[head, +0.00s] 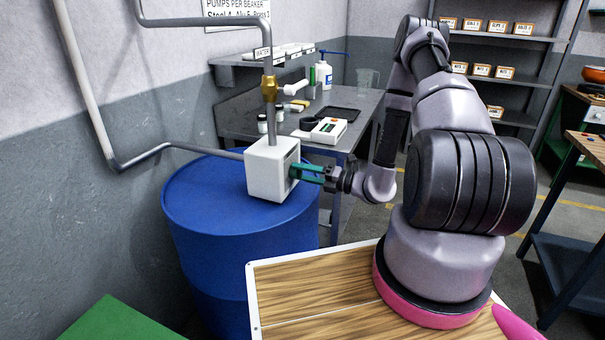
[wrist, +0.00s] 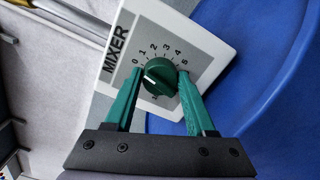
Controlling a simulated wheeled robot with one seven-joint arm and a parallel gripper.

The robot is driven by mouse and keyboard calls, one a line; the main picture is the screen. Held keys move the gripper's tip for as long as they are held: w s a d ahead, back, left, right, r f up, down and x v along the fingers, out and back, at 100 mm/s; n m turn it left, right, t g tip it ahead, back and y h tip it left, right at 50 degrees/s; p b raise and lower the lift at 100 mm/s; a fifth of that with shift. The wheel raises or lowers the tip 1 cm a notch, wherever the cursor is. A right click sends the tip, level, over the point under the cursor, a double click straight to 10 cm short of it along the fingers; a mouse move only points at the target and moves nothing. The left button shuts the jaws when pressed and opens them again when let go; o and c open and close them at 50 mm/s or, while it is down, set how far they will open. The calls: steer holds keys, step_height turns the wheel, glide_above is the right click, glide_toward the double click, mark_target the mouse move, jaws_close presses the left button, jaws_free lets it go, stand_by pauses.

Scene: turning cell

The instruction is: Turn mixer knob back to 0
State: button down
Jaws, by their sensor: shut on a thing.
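The mixer box (head: 268,172) is a white box on the pipe above the blue drum, and its labelled face (wrist: 120,78) reads MIXER in the wrist view. The dark green mixer knob (wrist: 159,77) sits on that face beside a scale from 0 to 5. Its white mark is on the knob's left side, towards the 0 end; I cannot tell if it lines up exactly. My gripper (wrist: 160,74) has its green fingers on either side of the knob and is shut on it. In the head view my gripper (head: 296,172) reaches the box from the right, hiding the knob.
The blue drum (head: 235,205) stands under the box. A pipe with a brass valve (head: 270,88) rises from the box. Behind is a grey bench (head: 235,115) with a white instrument (head: 329,130), small bottles and a dark tray (head: 338,114). Shelves with small boxes stand at the back right.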

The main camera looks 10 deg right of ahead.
steer(key=shift+n, duration=1.1)
steer(key=shift+f, duration=0.1)
steer(key=shift+c, duration=1.2)
jaws_free()
steer(key=shift+d, duration=0.15)
steer(key=v, duration=1)
steer(key=shift+s+d, duration=0.25)
